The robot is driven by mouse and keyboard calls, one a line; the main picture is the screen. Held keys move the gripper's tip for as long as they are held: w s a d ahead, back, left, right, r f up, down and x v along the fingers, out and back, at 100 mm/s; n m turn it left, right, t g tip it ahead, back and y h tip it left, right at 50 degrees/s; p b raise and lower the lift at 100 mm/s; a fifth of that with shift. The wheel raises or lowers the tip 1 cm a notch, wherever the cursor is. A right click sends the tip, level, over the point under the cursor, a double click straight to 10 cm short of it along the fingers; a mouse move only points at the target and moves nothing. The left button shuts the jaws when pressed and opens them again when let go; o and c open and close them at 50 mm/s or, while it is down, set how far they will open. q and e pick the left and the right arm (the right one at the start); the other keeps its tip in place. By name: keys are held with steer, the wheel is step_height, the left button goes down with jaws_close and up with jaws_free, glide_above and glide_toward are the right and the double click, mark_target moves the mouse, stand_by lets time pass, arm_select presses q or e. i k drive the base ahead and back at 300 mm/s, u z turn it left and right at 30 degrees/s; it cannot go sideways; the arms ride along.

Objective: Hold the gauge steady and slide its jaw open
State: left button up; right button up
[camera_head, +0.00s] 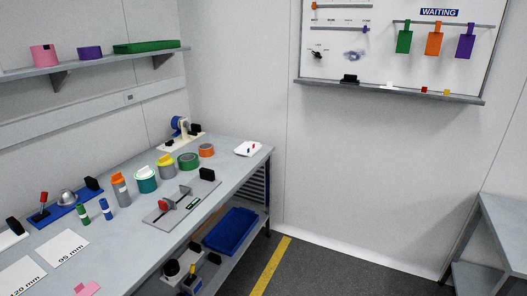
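What looks like the gauge is a flat grey plate (206,190) lying on the bench near its front edge. A red round part (166,204) sits on it, with a thin bar running from there toward the back right. A black block (207,174) stands at the plate's far end. The gauge is too small in view to tell how far its jaw stands open. Neither of my grippers is in view, and nothing of mine touches the gauge.
The grey bench (240,172) holds tape rolls such as a green one (188,161), bottles, markers and a blue tray fixture (70,215) behind and left of the gauge. A blue bin (230,231) sits on the lower shelf. Floor with a yellow line (270,266) is clear.

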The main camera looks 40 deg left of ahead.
mark_target(166, 205)
steer(key=u, duration=0.25)
steer(key=i, duration=1.45)
steer(key=u, duration=0.95)
steer(key=i, duration=1)
steer(key=u, duration=1.6)
steer(key=i, duration=0.8)
steer(key=u, duration=0.6)
